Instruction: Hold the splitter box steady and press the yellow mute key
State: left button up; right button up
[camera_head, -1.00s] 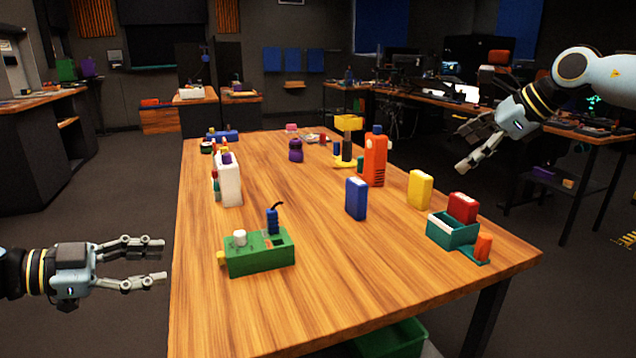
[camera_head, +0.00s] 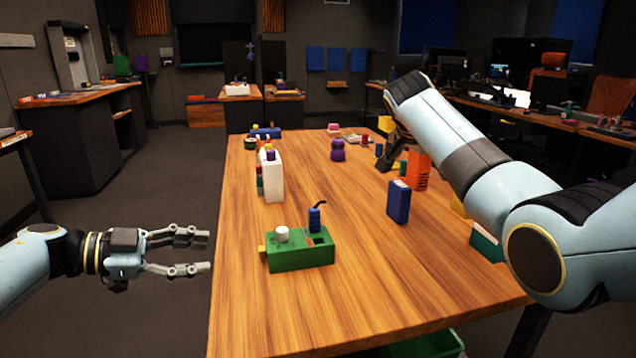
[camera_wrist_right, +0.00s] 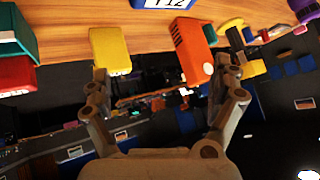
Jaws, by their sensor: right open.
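The green splitter box (camera_head: 305,257) sits on the near left part of the wooden table. On its top are a white knob (camera_head: 281,234) and a blue plug (camera_head: 314,219) with a short black cable. A small yellow key (camera_head: 262,252) sticks out of its left side. My left gripper (camera_head: 208,250) is open and empty, left of the table edge, apart from the box and pointing towards it. My right gripper (camera_wrist_right: 163,78) is open and empty; in the head view it is partly hidden by my right arm, over the table's far right side.
A blue box (camera_head: 398,202) stands right of the splitter box. A white bottle (camera_head: 272,180) is behind it. An orange container (camera_head: 420,172), a yellow block (camera_wrist_right: 110,48) and a teal holder (camera_head: 486,243) are near my right arm. The table front is clear.

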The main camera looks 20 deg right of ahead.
jog(key=s+a+f+m+g+y, duration=0.1)
jog(key=a+f+m+g+y, duration=0.15)
jog(key=a, duration=0.95)
jog(key=m+g+y, duration=0.2)
jog(key=g+y, duration=0.1)
jog(key=y, duration=0.1)
send_near(318, 235)
notch_tip(318, 235, down, 10)
jog(key=shift+w+d+f, duration=0.1)
jog(key=shift+w+d, duration=0.05)
jog(key=shift+w, duration=0.05)
jog(key=c, duration=1.3)
pick_arm(q)
grip_shut()
pick_arm(e)
jog(key=shift+c, duration=0.3)
